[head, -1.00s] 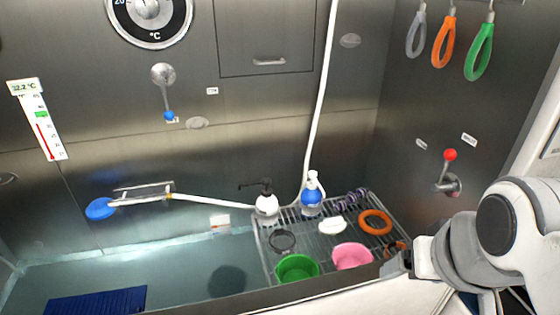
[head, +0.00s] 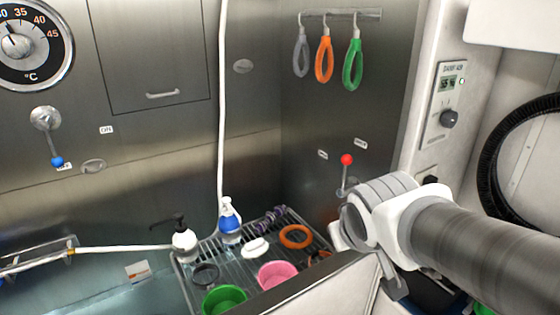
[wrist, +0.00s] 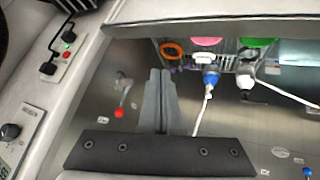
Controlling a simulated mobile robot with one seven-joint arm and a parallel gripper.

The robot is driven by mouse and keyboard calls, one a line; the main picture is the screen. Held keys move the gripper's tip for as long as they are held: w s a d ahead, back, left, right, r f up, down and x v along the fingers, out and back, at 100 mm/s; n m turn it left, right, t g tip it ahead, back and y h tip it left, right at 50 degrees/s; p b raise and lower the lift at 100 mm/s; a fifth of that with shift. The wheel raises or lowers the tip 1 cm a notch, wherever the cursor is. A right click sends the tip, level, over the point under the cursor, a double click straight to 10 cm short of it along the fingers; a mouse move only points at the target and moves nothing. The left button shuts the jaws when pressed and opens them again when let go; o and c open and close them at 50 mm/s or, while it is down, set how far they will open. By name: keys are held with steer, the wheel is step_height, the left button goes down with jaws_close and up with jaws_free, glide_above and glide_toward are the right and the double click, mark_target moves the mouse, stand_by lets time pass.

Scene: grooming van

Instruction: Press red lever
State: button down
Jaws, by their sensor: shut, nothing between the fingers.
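The red lever shows in the head view as a red ball (head: 346,159) on a thin metal stem, mounted on the right steel wall. In the head view my arm's end is just below and right of it, and the fingers cannot be made out. In the wrist view the red ball (wrist: 119,113) is left of my gripper (wrist: 160,74), with its stem running up to a round metal base. My gripper is shut and empty, its two grey fingers side by side. I see a gap in the picture between the fingers and the lever.
A wire rack (head: 190,262) below holds bottles, a pink bowl (head: 279,275), a green bowl (head: 225,300) and an orange ring (head: 296,237). Colored loops (head: 324,60) hang above the lever. A blue-tipped lever (head: 57,161) is on the back wall. A dryer panel (head: 447,108) stands right.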

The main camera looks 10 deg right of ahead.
mark_target(347, 169)
steer(key=w+d+t+b, duration=0.2)
steer(key=w+d+t, duration=0.5)
steer(key=w+d, duration=0.45)
steer(key=s+t+y, duration=0.1)
steer(key=s+d+t+y, duration=0.1)
steer(key=y, duration=0.1)
steer(key=s+f+n+t+y, duration=0.1)
steer(key=y, duration=0.1)
steer(key=shift+s+d, duration=0.4)
steer(key=shift+w, duration=0.1)
steer(key=w+a, duration=0.1)
steer(key=w, duration=0.8)
steer(key=w+a, duration=0.1)
steer(key=w, duration=0.3)
steer(key=shift+w+a, duration=0.35)
steer(key=shift+r, duration=0.15)
